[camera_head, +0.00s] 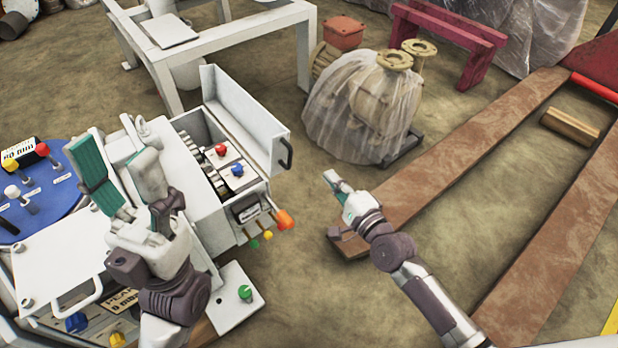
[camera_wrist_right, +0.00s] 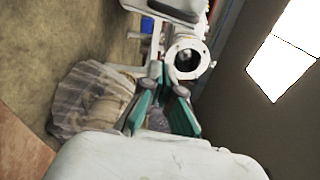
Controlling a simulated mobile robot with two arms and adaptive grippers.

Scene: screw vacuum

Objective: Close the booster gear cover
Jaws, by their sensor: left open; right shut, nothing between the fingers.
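The booster gear cover appears to be the white hinged lid (camera_head: 240,112) with a dark handle (camera_head: 286,153). It stands open, tilted up along the far right side of a white gear box (camera_head: 212,222). Inside the box are dark gear parts, a red knob (camera_head: 220,149) and a blue knob (camera_head: 237,170). My left gripper (camera_head: 112,168) is open and empty, left of the box and above the console. My right gripper (camera_head: 333,184) is shut and empty, over the floor to the right of the cover and apart from it. Its fingers also show in the right wrist view (camera_wrist_right: 166,88).
Orange, yellow and green levers (camera_head: 284,219) stick out from the box front. A blue round panel (camera_head: 45,195) with knobs lies left. A plastic-wrapped machine (camera_head: 352,112) stands behind the right gripper. A white frame (camera_head: 235,35) is behind; rusty beams (camera_head: 490,150) lie right.

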